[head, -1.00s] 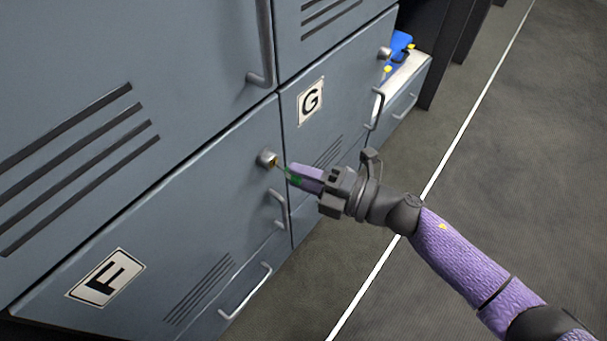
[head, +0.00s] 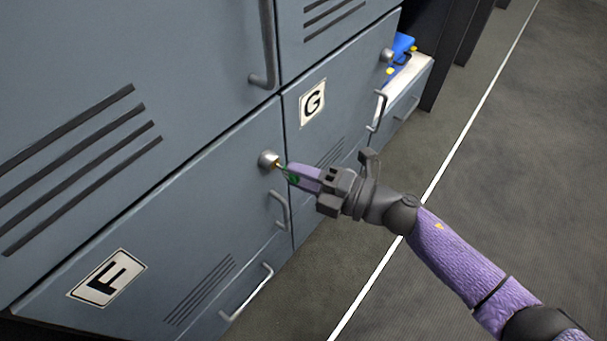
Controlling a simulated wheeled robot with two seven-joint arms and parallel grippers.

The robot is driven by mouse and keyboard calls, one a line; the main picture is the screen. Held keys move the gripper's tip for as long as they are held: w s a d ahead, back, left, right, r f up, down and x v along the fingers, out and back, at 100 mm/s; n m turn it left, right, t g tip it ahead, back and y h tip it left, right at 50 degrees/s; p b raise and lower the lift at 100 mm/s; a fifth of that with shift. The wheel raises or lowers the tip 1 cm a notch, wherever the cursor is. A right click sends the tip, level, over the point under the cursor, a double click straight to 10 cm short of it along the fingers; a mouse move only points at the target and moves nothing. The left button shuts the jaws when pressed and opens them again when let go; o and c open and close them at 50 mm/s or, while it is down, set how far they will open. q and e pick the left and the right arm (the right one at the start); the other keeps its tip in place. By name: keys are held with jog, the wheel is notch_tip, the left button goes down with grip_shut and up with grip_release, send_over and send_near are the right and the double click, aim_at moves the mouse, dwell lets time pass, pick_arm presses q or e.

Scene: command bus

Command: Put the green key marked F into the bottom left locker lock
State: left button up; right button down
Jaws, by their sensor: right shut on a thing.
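The locker door marked F (head: 200,215) is at the lower left, shut, with a round metal lock (head: 267,159) near its upper right corner. My right gripper (head: 291,174) is shut on the green key (head: 291,179), just right of the lock. The key's brass shaft points left at the lock face, and its tip is at or touching the lock; I cannot tell whether it is inside. The key's mark is hidden. My left gripper is out of view.
A handle (head: 280,210) sticks out below the lock. Locker G (head: 330,105) is to the right, with its own lock (head: 387,55). Blue items (head: 402,46) lie in a white-edged compartment beyond. The floor (head: 480,200) at right is clear.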

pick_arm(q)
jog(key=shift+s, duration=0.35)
pick_arm(e)
jog(key=shift+w+a, duration=0.1)
jog(key=shift+a, duration=0.1)
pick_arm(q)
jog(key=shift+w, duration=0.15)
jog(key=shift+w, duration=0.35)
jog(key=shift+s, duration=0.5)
pick_arm(e)
jog(key=shift+w+a, duration=0.35)
jog(key=shift+a, duration=0.1)
